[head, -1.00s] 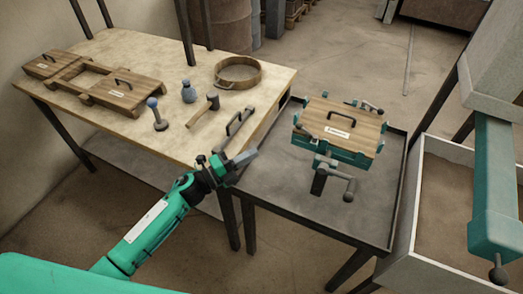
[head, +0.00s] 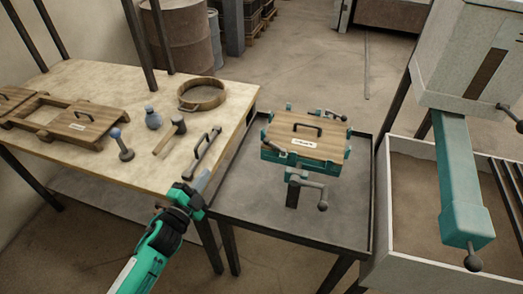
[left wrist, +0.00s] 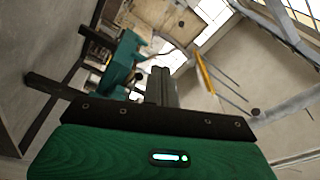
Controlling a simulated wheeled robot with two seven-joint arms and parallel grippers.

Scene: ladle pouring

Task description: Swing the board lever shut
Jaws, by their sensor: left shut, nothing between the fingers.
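The wooden board (head: 308,151) with a black handle and white label sits level on a green clamp fixture (head: 345,155) on the grey metal tray table. A grey lever (head: 333,116) with a round knob lies along the fixture's far edge, and a cranked grey lever (head: 314,184) hangs at its front. I cannot tell which is the board lever. My left gripper (head: 203,181) is shut and empty, left of the fixture and apart from it, near the wooden table's front right corner. In the left wrist view its dark fingers (left wrist: 160,86) are together. My right gripper is out of view.
The wooden table (head: 110,80) carries a dark long handle (head: 206,150), a mallet (head: 172,135), a round sieve (head: 202,94) and wooden frames. A sand bin (head: 410,200) with a green arm (head: 460,175) above stands right of the tray table (head: 245,205).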

